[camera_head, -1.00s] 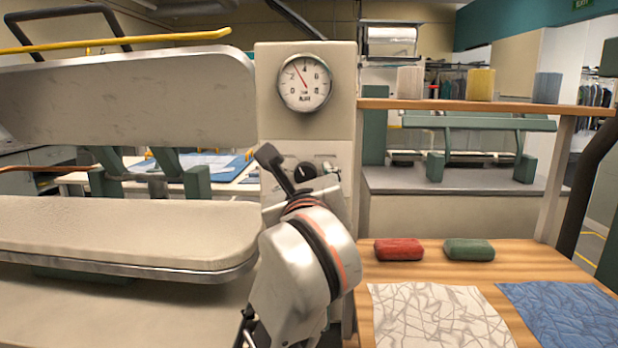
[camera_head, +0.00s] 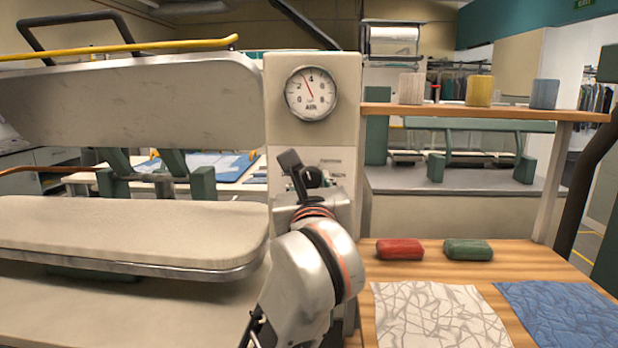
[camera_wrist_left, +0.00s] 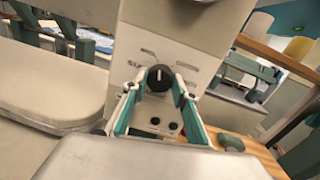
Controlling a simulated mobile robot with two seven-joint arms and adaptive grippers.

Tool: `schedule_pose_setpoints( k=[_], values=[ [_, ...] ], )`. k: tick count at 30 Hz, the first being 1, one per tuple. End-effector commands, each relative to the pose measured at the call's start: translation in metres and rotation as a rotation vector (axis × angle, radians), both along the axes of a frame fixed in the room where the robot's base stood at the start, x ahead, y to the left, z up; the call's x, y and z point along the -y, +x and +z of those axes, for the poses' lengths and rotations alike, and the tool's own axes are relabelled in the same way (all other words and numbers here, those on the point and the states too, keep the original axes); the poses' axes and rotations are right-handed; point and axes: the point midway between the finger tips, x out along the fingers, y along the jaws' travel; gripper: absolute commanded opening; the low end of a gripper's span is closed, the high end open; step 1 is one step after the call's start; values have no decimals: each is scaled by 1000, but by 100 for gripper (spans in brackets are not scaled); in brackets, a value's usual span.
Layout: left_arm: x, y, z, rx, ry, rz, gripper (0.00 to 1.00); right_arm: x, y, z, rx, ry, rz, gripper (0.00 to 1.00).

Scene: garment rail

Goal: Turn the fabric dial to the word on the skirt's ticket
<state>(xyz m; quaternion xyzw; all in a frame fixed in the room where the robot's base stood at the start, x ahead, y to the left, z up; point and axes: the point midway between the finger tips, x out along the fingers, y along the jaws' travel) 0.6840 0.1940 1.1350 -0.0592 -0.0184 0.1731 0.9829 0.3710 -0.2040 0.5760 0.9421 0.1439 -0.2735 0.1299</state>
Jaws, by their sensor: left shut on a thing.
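The black fabric dial (camera_wrist_left: 159,78) is on the cream press column, with a white mark pointing about straight up in the left wrist view. Printed words ring it; one at the left seems to start "SIL", and the others are too small to read. My left gripper (camera_wrist_left: 157,88) has its green-lined fingers on either side of the dial, shut on it. In the head view, the gripper (camera_head: 302,172) partly covers the dial (camera_head: 314,177). I cannot make out a skirt or its ticket. My right gripper is out of view.
A round gauge (camera_head: 311,93) sits above the dial. The padded press bed (camera_head: 120,232) is at left, under the raised press head (camera_head: 130,100). A wooden table (camera_head: 530,262) at right holds red (camera_head: 400,249) and green (camera_head: 467,250) blocks and white (camera_head: 440,315) and blue (camera_head: 565,313) cloths.

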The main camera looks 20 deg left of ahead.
Motion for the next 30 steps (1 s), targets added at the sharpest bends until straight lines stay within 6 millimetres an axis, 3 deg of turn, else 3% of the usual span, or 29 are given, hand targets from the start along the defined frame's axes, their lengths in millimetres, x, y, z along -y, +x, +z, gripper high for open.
schedule_pose_setpoints(
  k=[9,12,21,30],
  values=[
    [-1,-2,7,-78,287,2,6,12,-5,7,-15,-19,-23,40],
    [-1,-2,7,-105,376,3,6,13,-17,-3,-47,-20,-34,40],
    [-2,-1,5,-177,615,2,6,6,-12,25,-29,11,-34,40],
    [-2,0,1,-221,760,2,6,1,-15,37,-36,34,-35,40]
  ],
)
